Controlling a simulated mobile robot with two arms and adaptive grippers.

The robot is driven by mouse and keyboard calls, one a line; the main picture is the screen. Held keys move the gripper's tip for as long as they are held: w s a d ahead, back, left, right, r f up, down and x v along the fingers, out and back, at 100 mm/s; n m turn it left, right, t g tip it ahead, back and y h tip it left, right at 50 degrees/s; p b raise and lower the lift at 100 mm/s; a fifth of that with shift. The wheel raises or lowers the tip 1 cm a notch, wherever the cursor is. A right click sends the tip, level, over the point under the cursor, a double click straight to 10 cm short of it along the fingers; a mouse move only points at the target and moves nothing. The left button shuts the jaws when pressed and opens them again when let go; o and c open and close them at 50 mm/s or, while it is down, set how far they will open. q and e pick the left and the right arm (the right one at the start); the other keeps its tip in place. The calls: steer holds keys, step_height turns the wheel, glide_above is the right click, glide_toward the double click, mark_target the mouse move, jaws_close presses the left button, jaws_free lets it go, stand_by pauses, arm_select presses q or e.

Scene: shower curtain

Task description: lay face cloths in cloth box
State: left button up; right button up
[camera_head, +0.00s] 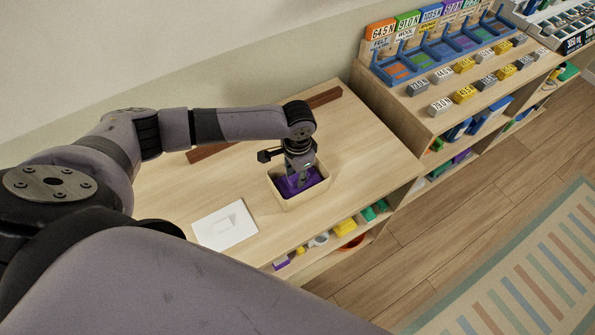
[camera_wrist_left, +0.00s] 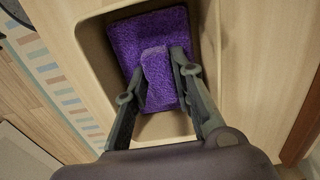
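The cloth box (camera_head: 322,186) is a light wooden open box on the table; its rim and inner wall also show in the left wrist view (camera_wrist_left: 95,45). A purple face cloth (camera_wrist_left: 125,37) lies in it. A second purple piece of cloth (camera_wrist_left: 158,80) stands nearer the camera, between the fingers. My left gripper (camera_head: 298,178) points down into the box; in the left wrist view its fingers (camera_wrist_left: 157,68) touch both sides of this piece. Whether the two purple pieces are separate cloths is hard to tell. My right gripper is out of view.
A white plate-like panel (camera_head: 225,226) lies on the wooden table (camera_head: 365,150) left of the box. A dark brown strip (camera_head: 325,97) runs behind the box. A shelf unit with blue trays and labelled blocks (camera_head: 440,105) stands at the right. Table right of the box is clear.

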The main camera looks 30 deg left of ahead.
arm_select(q)
steer(key=o, duration=0.5)
steer(key=shift+o, duration=0.2)
steer(key=shift+r, duration=0.1)
step_height(320, 180, up, 12)
stand_by(0.3)
stand_by(0.5)
